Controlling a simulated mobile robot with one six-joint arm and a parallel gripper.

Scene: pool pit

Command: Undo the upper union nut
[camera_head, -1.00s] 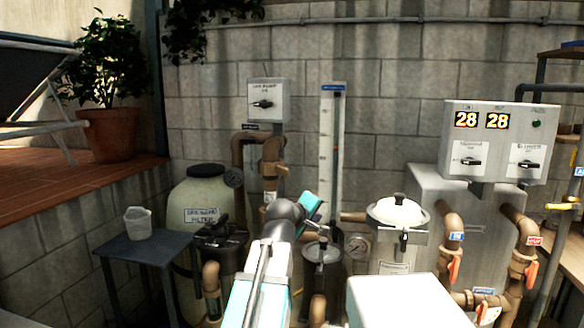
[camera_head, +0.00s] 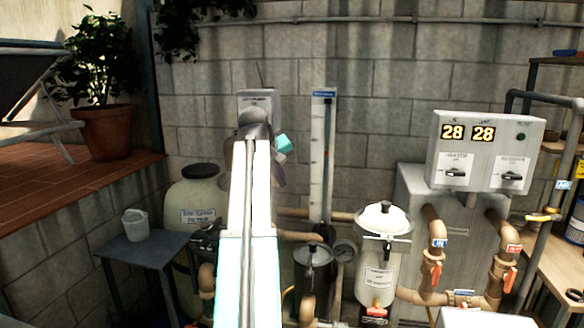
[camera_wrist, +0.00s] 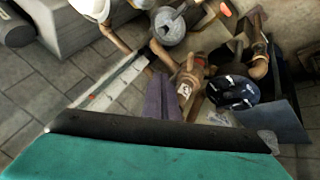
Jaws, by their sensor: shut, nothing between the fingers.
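My arm reaches forward up the middle of the head view. My gripper (camera_head: 279,172) shows only in part beside its end. In the wrist view the two purple fingers of my gripper (camera_wrist: 165,98) are together, with nothing seen between them. Just beyond them, to the right in the picture, is a brown pipe fitting (camera_wrist: 189,76) with a white label; I cannot tell whether it is the upper union nut or whether the fingers touch it. In the head view my arm hides the pipework below the grey wall box (camera_head: 258,97), so no union nut is identifiable there.
A lidded white pot (camera_head: 381,245), valved brown pipes (camera_head: 434,250) and the control box (camera_head: 487,150) are to the right. The wall behind is close.

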